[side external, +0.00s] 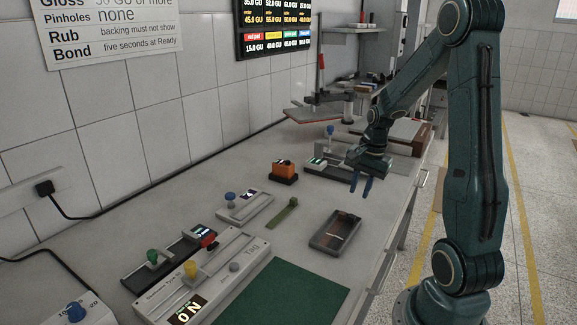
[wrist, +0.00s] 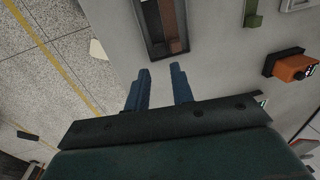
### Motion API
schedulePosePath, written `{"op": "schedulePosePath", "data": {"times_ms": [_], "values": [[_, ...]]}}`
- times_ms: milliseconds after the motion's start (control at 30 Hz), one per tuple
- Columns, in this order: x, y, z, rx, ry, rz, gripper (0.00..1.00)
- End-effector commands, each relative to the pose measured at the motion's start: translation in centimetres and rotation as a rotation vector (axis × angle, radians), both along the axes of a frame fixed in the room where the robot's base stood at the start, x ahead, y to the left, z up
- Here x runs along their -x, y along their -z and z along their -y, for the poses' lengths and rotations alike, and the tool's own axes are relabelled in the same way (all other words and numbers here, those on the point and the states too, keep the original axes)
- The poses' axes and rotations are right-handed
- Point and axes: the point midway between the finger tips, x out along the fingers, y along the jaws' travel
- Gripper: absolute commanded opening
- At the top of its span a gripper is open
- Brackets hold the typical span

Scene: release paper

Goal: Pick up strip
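A dark shallow tray (side external: 336,232) lies on the bench, with a reddish-brown strip (side external: 345,225) inside; a greyish band lies beside it. In the wrist view the strip (wrist: 174,25) shows in the tray just beyond my fingertips. My gripper (side external: 361,184) is above the bench near its right edge, behind the tray as seen from the side. Its two blue fingers are apart with nothing between them in the wrist view (wrist: 160,69). A slim green piece (side external: 281,214) lies on the bench left of the tray; it also shows in the wrist view (wrist: 252,14).
An orange block device (side external: 284,171) stands behind the green piece. Gauges with coloured knobs, such as the blue-knobbed one (side external: 243,205), line the wall side. A green mat (side external: 285,295) lies in front. Bare bench surrounds the tray; the bench edge is close on its right.

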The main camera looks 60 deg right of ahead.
Motion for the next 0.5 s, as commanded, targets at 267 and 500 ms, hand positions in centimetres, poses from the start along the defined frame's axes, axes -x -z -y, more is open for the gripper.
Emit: {"op": "schedulePosePath", "data": {"times_ms": [267,500], "values": [[-0.4,3.5,-0.1,-0.003,0.000,-0.003,0.24],[-0.6,4.4,0.0,0.000,-0.001,-0.001,0.24]]}}
